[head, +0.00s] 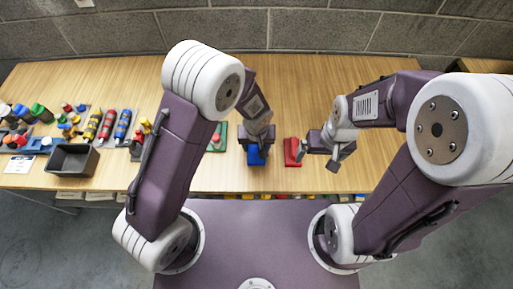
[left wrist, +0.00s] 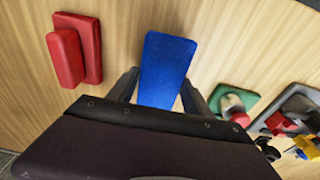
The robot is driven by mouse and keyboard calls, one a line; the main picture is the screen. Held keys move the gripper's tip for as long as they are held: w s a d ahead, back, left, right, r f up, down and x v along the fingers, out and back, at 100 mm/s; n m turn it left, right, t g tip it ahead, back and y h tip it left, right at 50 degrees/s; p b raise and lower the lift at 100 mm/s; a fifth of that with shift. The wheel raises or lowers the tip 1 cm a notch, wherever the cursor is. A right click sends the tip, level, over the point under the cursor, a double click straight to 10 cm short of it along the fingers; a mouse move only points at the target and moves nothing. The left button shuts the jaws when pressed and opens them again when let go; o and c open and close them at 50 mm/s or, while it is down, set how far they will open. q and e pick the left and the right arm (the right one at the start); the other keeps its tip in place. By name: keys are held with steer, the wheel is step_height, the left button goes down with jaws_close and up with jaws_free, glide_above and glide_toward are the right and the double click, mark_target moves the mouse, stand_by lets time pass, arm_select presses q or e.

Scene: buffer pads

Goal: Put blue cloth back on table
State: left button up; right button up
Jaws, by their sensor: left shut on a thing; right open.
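The blue cloth (head: 255,157) looks like a small flat blue pad and is near the front middle of the wooden table. My left gripper (head: 254,150) points down at it and is shut on it. In the left wrist view the blue cloth (left wrist: 167,68) lies between the two fingers (left wrist: 160,95); its near end is hidden by the gripper body. I cannot tell whether it touches the table (head: 300,105). My right gripper (head: 335,163) is open and empty, to the right of the blue cloth.
A red pad with a red block on it (head: 291,152) lies between my grippers, right of the blue cloth. A green pad with a red-topped knob (head: 217,137) lies to the left. A dark bin (head: 71,160) and several bottles stand far left. The back middle is clear.

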arm_select(q)
step_height(320, 180, down, 2)
steer(key=shift+w+d, duration=0.1)
steer(key=shift+f+b, duration=0.2)
steer(key=shift+b, duration=0.1)
steer(key=o, duration=1.6)
steer(key=shift+r, duration=0.1)
steer(key=shift+r, duration=0.1)
steer(key=shift+r+p, duration=0.4)
step_height(320, 180, up, 11)
steer(key=s+p, duration=0.1)
steer(key=s, duration=0.1)
